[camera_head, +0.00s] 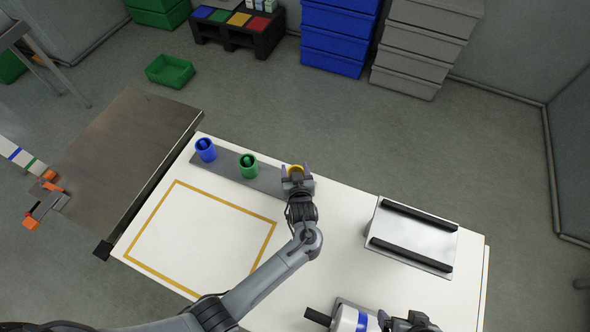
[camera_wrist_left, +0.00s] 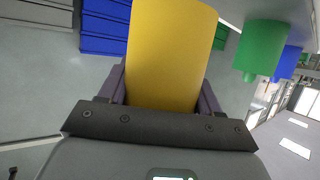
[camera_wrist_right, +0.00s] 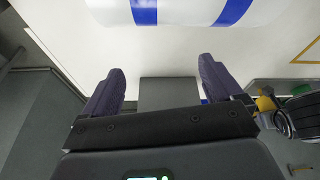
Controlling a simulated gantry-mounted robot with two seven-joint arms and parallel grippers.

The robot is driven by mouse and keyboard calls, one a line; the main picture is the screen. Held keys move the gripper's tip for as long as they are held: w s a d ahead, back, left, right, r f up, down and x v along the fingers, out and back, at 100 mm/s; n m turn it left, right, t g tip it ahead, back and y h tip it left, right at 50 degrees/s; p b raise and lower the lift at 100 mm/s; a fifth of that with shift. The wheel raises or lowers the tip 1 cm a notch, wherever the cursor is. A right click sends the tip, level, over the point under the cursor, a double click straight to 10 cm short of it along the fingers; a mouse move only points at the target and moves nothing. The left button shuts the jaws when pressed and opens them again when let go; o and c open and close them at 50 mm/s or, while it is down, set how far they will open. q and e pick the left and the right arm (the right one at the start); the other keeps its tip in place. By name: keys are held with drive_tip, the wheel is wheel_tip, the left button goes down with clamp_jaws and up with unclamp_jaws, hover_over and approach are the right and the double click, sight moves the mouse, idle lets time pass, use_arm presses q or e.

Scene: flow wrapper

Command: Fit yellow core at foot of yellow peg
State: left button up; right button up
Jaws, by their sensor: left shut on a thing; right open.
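The yellow core (camera_head: 295,168) is at the right end of the grey peg strip (camera_head: 226,178). It is between the fingers of my left gripper (camera_head: 296,173), which is shut on it. In the left wrist view the yellow core (camera_wrist_left: 170,50) fills the space between the fingers. The yellow peg is hidden, so I cannot tell whether the core is around it or above it. My right gripper (camera_wrist_right: 160,75) is open and empty at the table's front edge, beside a white roll with blue bands (camera_wrist_right: 190,10).
A blue core (camera_head: 205,150) and a green core (camera_head: 248,166) stand on the strip, left of the yellow one. A yellow outlined square (camera_head: 272,238) marks clear table. A metal stand with black bars (camera_head: 408,240) is at right. A steel conveyor table (camera_head: 130,150) adjoins at left.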

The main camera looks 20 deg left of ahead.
use_arm(q)
drive_tip(key=o, duration=1.1)
